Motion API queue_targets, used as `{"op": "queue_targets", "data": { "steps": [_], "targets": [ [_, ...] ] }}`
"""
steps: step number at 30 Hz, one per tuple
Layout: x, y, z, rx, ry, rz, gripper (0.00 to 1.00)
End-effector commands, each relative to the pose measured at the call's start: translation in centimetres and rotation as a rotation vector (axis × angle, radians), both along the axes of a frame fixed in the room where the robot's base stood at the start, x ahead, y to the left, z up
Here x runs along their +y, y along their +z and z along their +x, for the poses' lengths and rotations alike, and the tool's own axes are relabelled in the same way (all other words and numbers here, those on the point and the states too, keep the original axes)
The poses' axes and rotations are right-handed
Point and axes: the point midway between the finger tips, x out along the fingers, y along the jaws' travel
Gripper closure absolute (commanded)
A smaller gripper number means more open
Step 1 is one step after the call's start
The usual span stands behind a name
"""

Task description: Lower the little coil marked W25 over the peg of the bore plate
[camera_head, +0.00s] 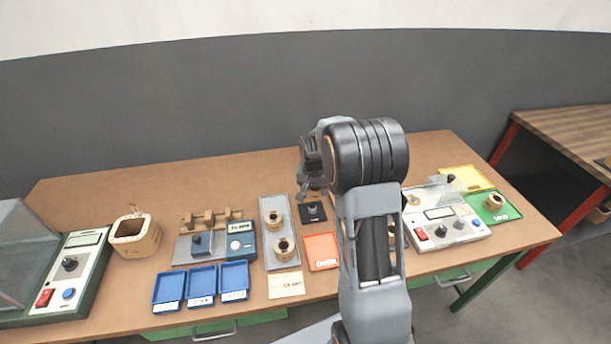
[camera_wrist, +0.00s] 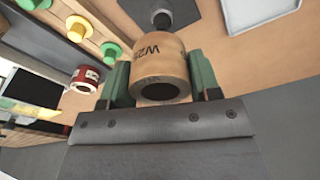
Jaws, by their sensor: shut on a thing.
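The little coil marked W25 (camera_wrist: 160,62) is a tan ring with dark lettering, held between the green fingers of my gripper (camera_wrist: 162,84) in the wrist view. Its open bore faces the camera. The bore plate (camera_wrist: 184,9) is a dark plate beyond the coil, and its dark peg (camera_wrist: 161,18) shows just past the coil's far edge. The coil is not over the peg; the size of the gap is unclear. In the head view my gripper (camera_head: 312,168) is above and behind the bore plate (camera_head: 322,217) with its peg (camera_head: 313,207); the coil cannot be made out there.
A grey tray (camera_head: 271,232) with two coils lies left of the bore plate, and an orange OVER mat (camera_head: 321,250) lies in front. A meter (camera_head: 447,229) stands right, near a green mat (camera_head: 500,214). Blue bins (camera_head: 201,285) are front left. My arm hides part of the table.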

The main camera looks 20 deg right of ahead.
Motion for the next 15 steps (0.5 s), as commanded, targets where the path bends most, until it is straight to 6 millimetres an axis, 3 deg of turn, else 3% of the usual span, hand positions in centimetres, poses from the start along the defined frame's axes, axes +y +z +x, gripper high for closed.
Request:
{"op": "queue_targets", "data": {
  "steps": [15],
  "targets": [
    [0.2, -3.0, 0.0, 0.0, 0.004, 0.0, 0.69]
  ]
}}
